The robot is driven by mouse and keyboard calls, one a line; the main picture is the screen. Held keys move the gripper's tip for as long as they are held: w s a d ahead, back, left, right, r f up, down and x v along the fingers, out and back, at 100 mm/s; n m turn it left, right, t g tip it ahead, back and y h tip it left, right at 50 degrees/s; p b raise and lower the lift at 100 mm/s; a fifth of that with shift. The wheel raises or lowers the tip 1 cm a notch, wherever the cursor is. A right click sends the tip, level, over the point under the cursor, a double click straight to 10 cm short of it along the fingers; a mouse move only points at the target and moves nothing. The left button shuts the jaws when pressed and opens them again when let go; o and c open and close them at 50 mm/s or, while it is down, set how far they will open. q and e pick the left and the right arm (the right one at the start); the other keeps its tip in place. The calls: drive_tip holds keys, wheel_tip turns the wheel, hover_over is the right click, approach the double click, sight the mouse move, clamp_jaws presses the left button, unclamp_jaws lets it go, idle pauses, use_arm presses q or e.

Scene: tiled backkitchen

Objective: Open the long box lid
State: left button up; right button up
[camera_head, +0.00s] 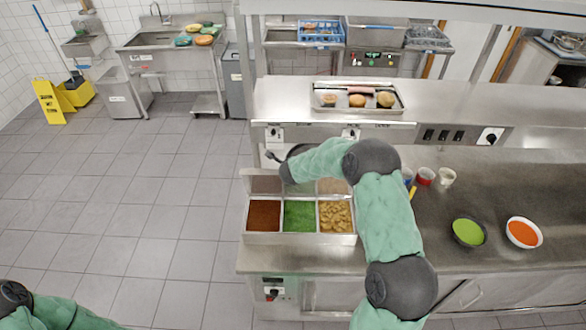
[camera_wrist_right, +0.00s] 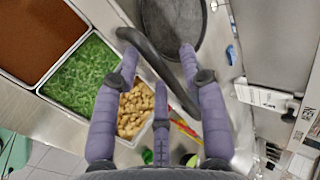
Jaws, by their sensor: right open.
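The long metal box (camera_head: 300,239) sits on the counter's left end, with brown, green and yellow-tan food in its front compartments. Behind them a metal panel (camera_head: 247,182) stands up, showing dim brown and tan patches; it looks like the raised lid, partly hidden by my right arm. In the wrist view the open compartments (camera_wrist_right: 88,75) lie at the left. My right gripper (camera_wrist_right: 159,55) is open above the box's back side. A dark curved bar (camera_wrist_right: 150,62) crosses between its fingers; I cannot tell whether they touch. My left gripper is out of view.
A dark round pan (camera_wrist_right: 172,25) lies behind the box. Cups (camera_head: 426,176), a green bowl (camera_head: 468,232) and an orange bowl (camera_head: 523,232) stand to the right. A tray of food (camera_head: 357,97) sits on the shelf above. The counter between box and bowls is mostly clear.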

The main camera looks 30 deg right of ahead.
drive_tip(key=v, duration=1.1)
drive_tip(key=shift+r, duration=0.15)
drive_tip(key=shift+s+a, duration=0.1)
drive_tip(key=s+a+f+n+g+y, duration=0.1)
drive_tip(key=s+a+f+n, duration=0.3)
drive_tip(key=f, duration=0.3)
drive_tip(key=s+a+f+n+g+y, duration=0.1)
drive_tip(key=s+a+f+n+y, duration=0.2)
drive_tip(key=f, duration=0.4)
drive_tip(key=s+a+f+n+g, duration=0.1)
drive_tip(key=s+a+f+n, duration=0.3)
drive_tip(key=f, duration=0.3)
drive_tip(key=s+a+f+n+g+y, duration=0.2)
drive_tip(key=s+a+f+n, duration=0.15)
drive_tip(key=s, duration=0.35)
drive_tip(key=s+a+f+n+g+y, duration=0.1)
drive_tip(key=s+a+f+n, duration=0.2)
drive_tip(key=s+a, duration=0.3)
drive_tip(key=s+a+f+n+g+y, duration=0.2)
drive_tip(key=s+a+f+n, duration=0.15)
drive_tip(key=s, duration=0.35)
wheel_tip(320, 180, down, 27)
drive_tip(key=w+a+b, duration=0.1)
drive_tip(key=a+b, duration=0.1)
drive_tip(key=b, duration=2.7)
drive_tip(key=shift+r+n, duration=0.2)
drive_tip(key=shift+n, duration=0.2)
